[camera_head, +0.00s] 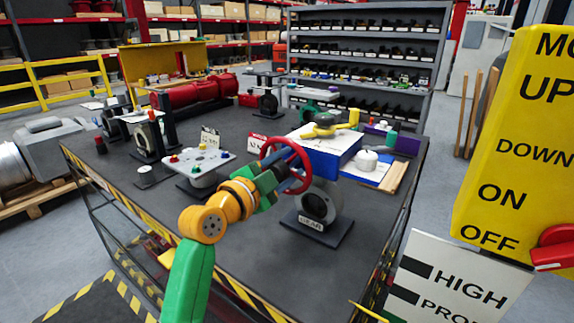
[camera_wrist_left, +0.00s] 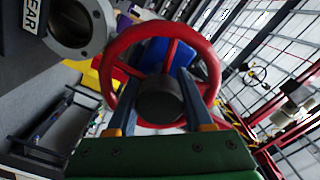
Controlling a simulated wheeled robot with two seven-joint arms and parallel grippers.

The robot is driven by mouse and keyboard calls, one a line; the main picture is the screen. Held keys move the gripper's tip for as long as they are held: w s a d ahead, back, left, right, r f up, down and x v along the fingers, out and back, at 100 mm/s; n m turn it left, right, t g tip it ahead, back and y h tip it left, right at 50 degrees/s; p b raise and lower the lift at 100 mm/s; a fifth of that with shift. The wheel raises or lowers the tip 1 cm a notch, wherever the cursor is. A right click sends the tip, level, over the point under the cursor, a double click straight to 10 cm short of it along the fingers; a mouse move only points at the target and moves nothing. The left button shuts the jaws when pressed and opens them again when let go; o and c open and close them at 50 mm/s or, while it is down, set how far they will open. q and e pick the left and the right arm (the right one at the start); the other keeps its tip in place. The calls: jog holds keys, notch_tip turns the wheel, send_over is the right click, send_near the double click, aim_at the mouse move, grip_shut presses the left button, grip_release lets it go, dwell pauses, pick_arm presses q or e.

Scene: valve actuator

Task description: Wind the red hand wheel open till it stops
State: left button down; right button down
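The red hand wheel (camera_head: 306,163) stands upright on the front of a blue gearbox (camera_head: 326,152) above a grey valve body (camera_head: 320,205) on the table. In the left wrist view the wheel (camera_wrist_left: 207,52) faces the camera, with its dark round hub (camera_wrist_left: 161,99) near the middle. My left gripper (camera_head: 273,179) is at the wheel's face. In the left wrist view its two fingers (camera_wrist_left: 160,90) stand apart, one each side of the hub, pointing at the wheel. I cannot tell whether they touch it. My right gripper is not in view.
A white plate with coloured knobs (camera_head: 200,160) stands left of the wheel. A yellow lettered panel (camera_head: 520,140) and a white sign (camera_head: 455,285) stand at the right. The striped front table edge (camera_head: 250,300) lies below my arm. Bare tabletop (camera_head: 370,215) shows right of the valve.

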pick_arm(q)
jog(key=shift+n, duration=0.5)
dwell(0.3)
jog(key=shift+n+p, duration=0.75)
jog(key=shift+n, duration=0.25)
jog(key=n+p, duration=0.2)
jog(key=n, duration=0.2)
jog(key=shift+r+n, duration=0.1)
jog(key=shift+n, duration=0.2)
jog(key=n+p, duration=0.2)
jog(key=n, duration=0.1)
jog(key=shift+n, duration=0.3)
jog(key=n+p, duration=0.1)
jog(key=n, duration=0.2)
jog(key=shift+n+p, duration=0.3)
jog(key=shift+p, duration=0.1)
jog(key=n+p, duration=0.1)
jog(key=n, duration=0.2)
jog(key=shift+a+n+p, duration=0.1)
jog(key=shift+n+p, duration=0.25)
jog(key=shift+n, duration=0.05)
jog(key=n+p, duration=0.1)
jog(key=n, duration=0.2)
jog(key=shift+n, duration=0.3)
jog(key=n+p, duration=0.2)
jog(key=n, duration=0.2)
jog(key=shift+f+n+p, duration=0.2)
jog(key=shift+n+p, duration=0.4)
jog(key=shift+n, duration=1)
